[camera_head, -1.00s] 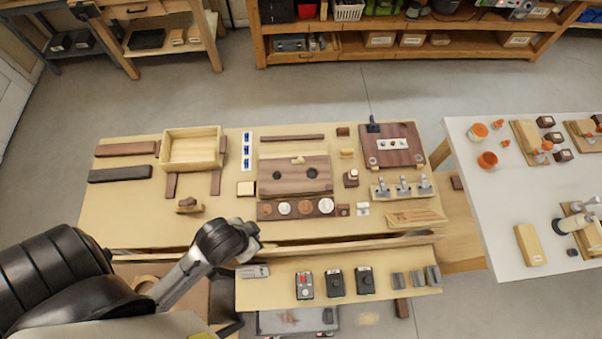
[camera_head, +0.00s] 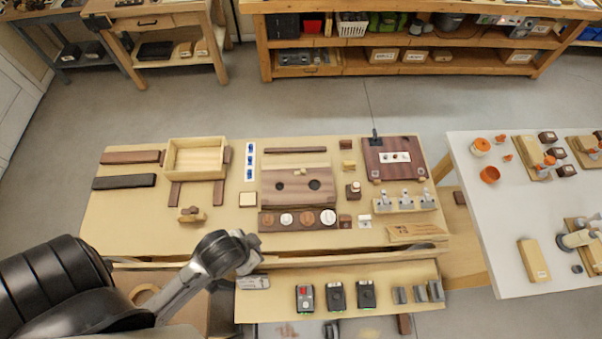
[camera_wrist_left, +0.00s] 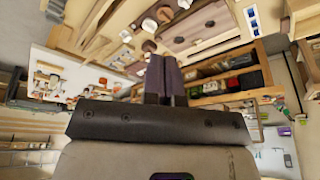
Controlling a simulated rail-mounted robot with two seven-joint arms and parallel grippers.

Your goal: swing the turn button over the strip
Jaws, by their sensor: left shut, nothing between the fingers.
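A small light wooden piece (camera_head: 299,171), which looks like the turn button, sits at the upper edge of a dark board (camera_head: 290,198) with two round holes. A long dark strip (camera_head: 295,150) lies just behind that board, apart from it. Which way the button points is too small to tell. My left gripper (camera_head: 252,260) is in front of the bench's front edge, near the left end of the lower shelf, well short of the board. In the left wrist view its two dark fingers (camera_wrist_left: 165,75) are together and empty. My right gripper is in neither view.
A row of round discs (camera_head: 297,219) lies in front of the board. An open wooden box (camera_head: 195,157) stands at the back left and metal clamps (camera_head: 404,200) at the right. The lower shelf (camera_head: 385,275) holds several dark switch boxes (camera_head: 336,296).

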